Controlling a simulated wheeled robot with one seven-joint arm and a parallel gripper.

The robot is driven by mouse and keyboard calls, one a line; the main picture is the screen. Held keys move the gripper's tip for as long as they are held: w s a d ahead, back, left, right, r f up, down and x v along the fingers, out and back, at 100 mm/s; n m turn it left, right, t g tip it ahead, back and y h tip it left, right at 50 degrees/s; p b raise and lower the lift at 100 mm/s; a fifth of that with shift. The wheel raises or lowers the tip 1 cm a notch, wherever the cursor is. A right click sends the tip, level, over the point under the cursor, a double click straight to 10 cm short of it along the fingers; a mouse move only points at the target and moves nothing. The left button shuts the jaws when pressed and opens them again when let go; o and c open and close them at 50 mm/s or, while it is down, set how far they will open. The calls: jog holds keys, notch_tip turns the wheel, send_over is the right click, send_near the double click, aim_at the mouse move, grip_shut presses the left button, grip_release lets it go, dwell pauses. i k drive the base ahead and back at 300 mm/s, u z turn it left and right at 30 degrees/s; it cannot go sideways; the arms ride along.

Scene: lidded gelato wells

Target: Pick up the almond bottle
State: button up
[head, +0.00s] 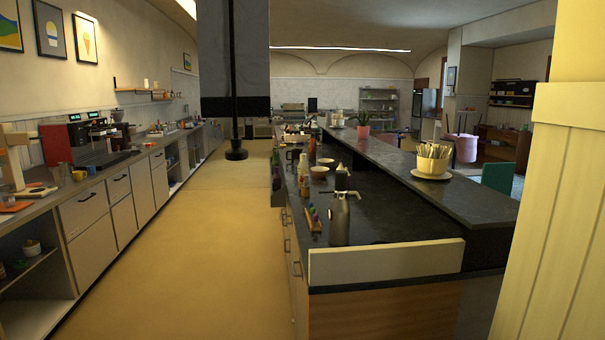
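Several bottles stand on the dark counter to the right of the aisle. A pale bottle with an orange or red top (303,167) stands upright near its left edge. A brownish bottle (311,151) stands a little farther back. Labels are too small to read, so I cannot tell which is the almond bottle. A steel dispenser bottle (340,215) stands closer, at the counter's near end.
The dark counter (390,215) has a raised ledge with a yellow pot of sticks (433,162). A rack of small coloured items (313,217) is beside the steel bottle. The yellow aisle floor (190,245) is clear up to a dark post (236,140). Cabinets (95,215) line the left.

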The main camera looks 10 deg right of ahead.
aim_at(302, 166)
jog(key=k, duration=0.6)
jog(key=u, duration=0.5)
jog(key=i, duration=2.05)
jog(key=u, duration=0.55)
jog(key=i, duration=3.05)
jog(key=z, duration=1)
jog(key=i, duration=2.15)
jog(key=z, duration=1.45)
jog(key=i, duration=1.05)
jog(key=z, duration=0.05)
